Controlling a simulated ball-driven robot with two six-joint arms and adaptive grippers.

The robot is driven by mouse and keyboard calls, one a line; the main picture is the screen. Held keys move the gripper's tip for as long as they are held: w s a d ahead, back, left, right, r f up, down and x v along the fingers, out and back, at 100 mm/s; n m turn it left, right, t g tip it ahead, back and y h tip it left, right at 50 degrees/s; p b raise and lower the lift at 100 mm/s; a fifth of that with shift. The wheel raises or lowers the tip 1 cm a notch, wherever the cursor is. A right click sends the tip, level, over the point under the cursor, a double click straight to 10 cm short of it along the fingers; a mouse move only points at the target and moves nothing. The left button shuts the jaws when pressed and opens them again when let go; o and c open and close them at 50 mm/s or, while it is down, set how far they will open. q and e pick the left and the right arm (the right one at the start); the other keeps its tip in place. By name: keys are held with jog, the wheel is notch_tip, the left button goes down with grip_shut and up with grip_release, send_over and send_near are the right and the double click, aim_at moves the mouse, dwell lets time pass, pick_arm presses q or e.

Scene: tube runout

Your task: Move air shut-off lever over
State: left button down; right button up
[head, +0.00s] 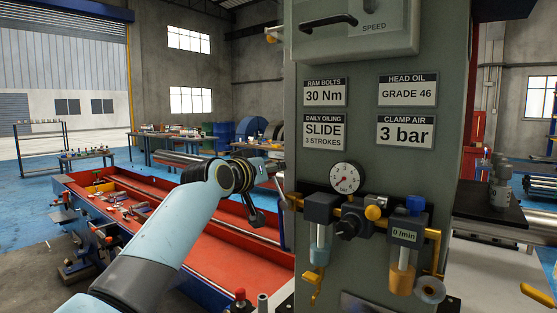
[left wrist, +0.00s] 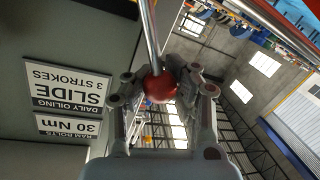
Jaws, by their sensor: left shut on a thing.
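The shut-off lever shows in the left wrist view as a bare metal rod (left wrist: 149,35) ending in a red ball knob (left wrist: 160,88). My left gripper (left wrist: 158,84) is shut on the red knob, with a finger on either side of it. In the head view, my left gripper (head: 268,172) is at the left edge of the grey machine column (head: 360,165), beside the brass pipe end of the air unit (head: 322,209). The knob cannot be made out there. My right gripper is in neither view.
A pressure gauge (head: 345,178), a black regulator knob (head: 348,228) and a flow meter marked 0 l/min (head: 405,235) sit close right of my left gripper. A red machine bed (head: 225,235) lies below and left of the column.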

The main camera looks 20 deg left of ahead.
pick_arm(q)
jog(key=w+a+f+n+g+h, duration=0.1)
jog(key=a+f+n, duration=0.3)
jog(key=f+n, duration=0.4)
jog(key=shift+n+g+h, duration=0.4)
jog(key=shift+n+h, duration=0.1)
jog(key=shift+n, duration=0.2)
jog(key=shift+w, duration=0.1)
